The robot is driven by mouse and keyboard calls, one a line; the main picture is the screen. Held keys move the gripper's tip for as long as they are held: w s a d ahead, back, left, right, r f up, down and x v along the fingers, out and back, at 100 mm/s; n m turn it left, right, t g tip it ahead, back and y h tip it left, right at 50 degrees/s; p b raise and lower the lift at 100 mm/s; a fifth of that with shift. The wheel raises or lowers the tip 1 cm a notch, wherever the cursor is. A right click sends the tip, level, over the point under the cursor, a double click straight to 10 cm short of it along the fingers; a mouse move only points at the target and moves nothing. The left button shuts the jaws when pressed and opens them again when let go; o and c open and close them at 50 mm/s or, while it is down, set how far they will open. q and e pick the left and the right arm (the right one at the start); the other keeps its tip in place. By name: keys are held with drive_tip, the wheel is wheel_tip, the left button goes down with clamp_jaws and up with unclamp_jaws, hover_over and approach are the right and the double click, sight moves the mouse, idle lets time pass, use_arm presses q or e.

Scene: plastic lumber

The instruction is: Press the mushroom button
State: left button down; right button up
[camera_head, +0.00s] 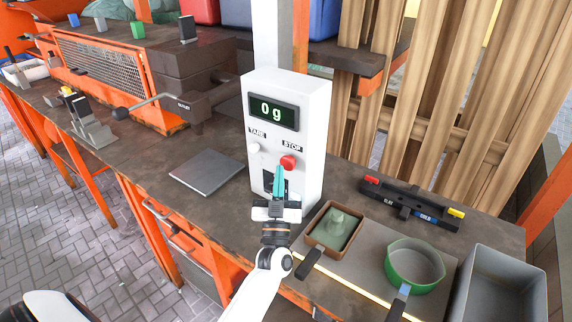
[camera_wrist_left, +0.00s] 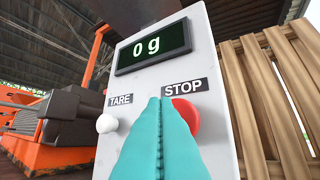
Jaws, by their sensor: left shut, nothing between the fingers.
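The red mushroom button (camera_head: 288,162) sits under the STOP label on the front of a white scale box (camera_head: 312,115). In the left wrist view the red button (camera_wrist_left: 187,114) shows just right of the teal fingers and is partly hidden by them. My left gripper (camera_head: 279,172) is shut and empty, its teal fingers pointing up in front of the box, just below and left of the button. In the left wrist view its fingertips (camera_wrist_left: 160,102) overlap the button's left edge; I cannot tell whether they touch it. My right gripper is not in view.
A white TARE knob (camera_head: 255,148) is left of the button. A grey metal plate (camera_head: 206,172) lies left of the box. A brown tray (camera_head: 334,228), a green pan (camera_head: 414,263) and a grey bin (camera_head: 499,287) stand at the right. The display reads 0 g.

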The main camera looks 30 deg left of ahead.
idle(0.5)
use_arm(q)
drive_tip(key=shift+w, duration=0.1)
drive_tip(key=shift+w, duration=0.35)
drive_tip(key=shift+w+d+b, duration=0.1)
drive_tip(key=shift+w+b, duration=0.2)
drive_tip(key=shift+w, duration=0.2)
idle(0.7)
drive_tip(key=shift+s+r, duration=0.1)
drive_tip(key=shift+s, duration=0.1)
drive_tip(key=shift+s+p, duration=0.5)
drive_tip(key=shift+s, duration=0.25)
